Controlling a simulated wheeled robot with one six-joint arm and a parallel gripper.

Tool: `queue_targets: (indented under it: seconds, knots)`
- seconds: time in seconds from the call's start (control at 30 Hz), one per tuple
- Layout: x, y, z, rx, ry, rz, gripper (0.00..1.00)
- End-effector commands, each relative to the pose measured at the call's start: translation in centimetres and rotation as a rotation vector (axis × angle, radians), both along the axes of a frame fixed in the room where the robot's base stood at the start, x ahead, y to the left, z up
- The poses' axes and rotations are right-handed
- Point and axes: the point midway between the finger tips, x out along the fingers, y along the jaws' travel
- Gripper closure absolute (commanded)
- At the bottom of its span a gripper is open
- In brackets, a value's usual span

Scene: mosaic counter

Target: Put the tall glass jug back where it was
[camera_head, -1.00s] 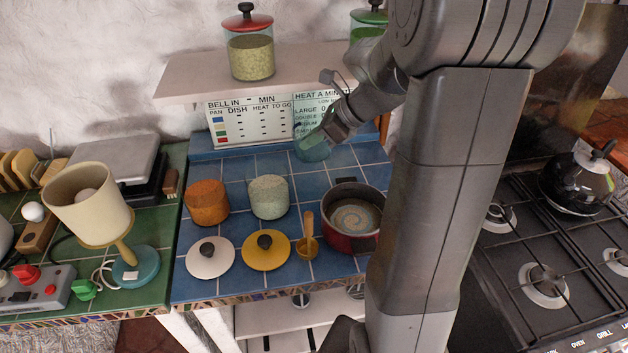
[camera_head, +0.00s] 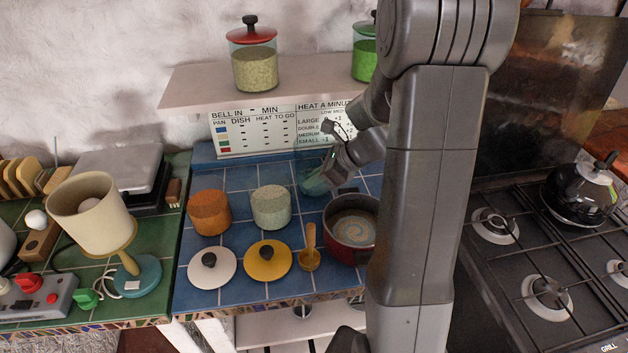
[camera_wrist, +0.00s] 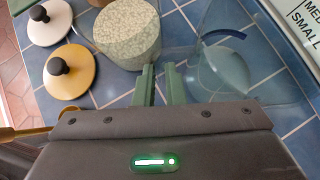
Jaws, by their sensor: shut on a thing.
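The tall glass jug (camera_head: 308,171) is clear with a bluish-green tint, at the back of the blue tiled counter, behind the red pot. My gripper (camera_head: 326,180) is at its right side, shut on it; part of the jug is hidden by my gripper. In the wrist view the jug (camera_wrist: 222,65) is see-through, with tiles showing through it, and my green fingers (camera_wrist: 158,82) are close together at its near left edge. I cannot tell whether its base touches the counter.
The red pot (camera_head: 338,246) stands close in front. A jar of pale green grains (camera_head: 271,208) and an orange jar (camera_head: 208,213) stand to the left. A white lid (camera_head: 226,272), yellow lid (camera_head: 279,270) and yellow scoop (camera_head: 309,260) lie in front. A shelf (camera_head: 310,88) hangs above.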

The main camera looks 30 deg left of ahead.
Motion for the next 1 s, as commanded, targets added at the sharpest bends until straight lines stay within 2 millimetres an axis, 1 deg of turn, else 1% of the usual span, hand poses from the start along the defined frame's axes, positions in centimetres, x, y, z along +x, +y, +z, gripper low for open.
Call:
queue_targets:
  seconds: [0.13, 0.37, 0.4, 0.47, 0.5, 0.77, 0.93, 1.0]
  knots:
    - [0.1, 0.0, -0.8, 0.002, -0.002, 0.0, 1.0]
    - [0.0, 0.0, -1.0, 0.002, -0.002, 0.0, 1.0]
    - [0.0, 0.0, -1.1, 0.0, -0.001, 0.0, 0.82]
    - [0.0, 0.0, -1.1, 0.0, -0.001, 0.0, 0.7]
    - [0.0, 0.0, -1.1, 0.0, -0.001, 0.0, 0.68]
    - [0.0, 0.0, -1.1, 0.0, -0.001, 0.0, 0.68]
    - [0.0, 0.0, -1.8, 0.0, -0.001, 0.0, 0.68]
    - [0.3, -0.9, -0.5, 0.002, -0.005, -0.002, 0.68]
